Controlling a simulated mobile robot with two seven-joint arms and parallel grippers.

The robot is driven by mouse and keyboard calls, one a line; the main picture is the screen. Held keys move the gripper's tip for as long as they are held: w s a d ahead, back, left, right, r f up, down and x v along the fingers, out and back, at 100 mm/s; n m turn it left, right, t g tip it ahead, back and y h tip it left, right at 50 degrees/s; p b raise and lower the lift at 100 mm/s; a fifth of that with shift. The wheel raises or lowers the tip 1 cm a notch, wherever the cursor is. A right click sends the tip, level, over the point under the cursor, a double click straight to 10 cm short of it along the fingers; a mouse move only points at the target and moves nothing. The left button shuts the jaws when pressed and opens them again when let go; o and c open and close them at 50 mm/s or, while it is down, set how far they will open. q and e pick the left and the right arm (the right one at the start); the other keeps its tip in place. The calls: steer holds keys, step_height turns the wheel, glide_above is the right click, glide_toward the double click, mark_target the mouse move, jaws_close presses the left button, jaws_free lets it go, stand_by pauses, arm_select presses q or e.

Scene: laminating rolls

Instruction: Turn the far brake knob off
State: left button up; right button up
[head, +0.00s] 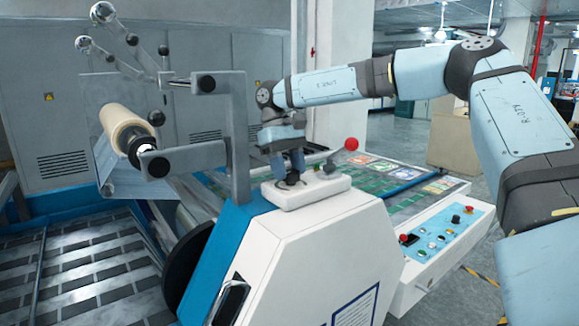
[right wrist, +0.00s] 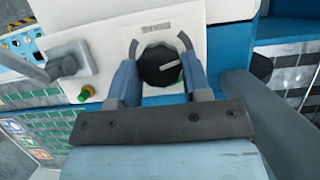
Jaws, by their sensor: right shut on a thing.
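The brake knob (right wrist: 160,66) is black and round with a pale pointer mark, set on a white housing (head: 310,190) on top of the machine. In the right wrist view the pointer slants up to the right. My right gripper (head: 289,178) comes down on the knob from above, its two blue-grey fingers on either side of it. In the right wrist view the gripper (right wrist: 158,52) is shut on the knob. In the head view the fingers hide most of the knob. My left gripper is not in view.
A red-balled lever (head: 351,144) stands close to the right of my gripper. A grey bracket (head: 237,130) rises close on the left, and a cream roll (head: 122,125) sits further left. A control panel (head: 440,232) with buttons is at the lower right.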

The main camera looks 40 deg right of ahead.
steer(key=n+h+p, duration=0.1)
steer(key=n+p, duration=0.1)
steer(key=n, duration=0.1)
steer(key=shift+a+r, duration=0.15)
steer(key=shift+n+h+p, duration=0.4)
steer(key=shift+n+p, duration=0.2)
steer(key=shift+n, duration=0.1)
steer(key=o, duration=0.9)
steer(key=shift+o, duration=0.2)
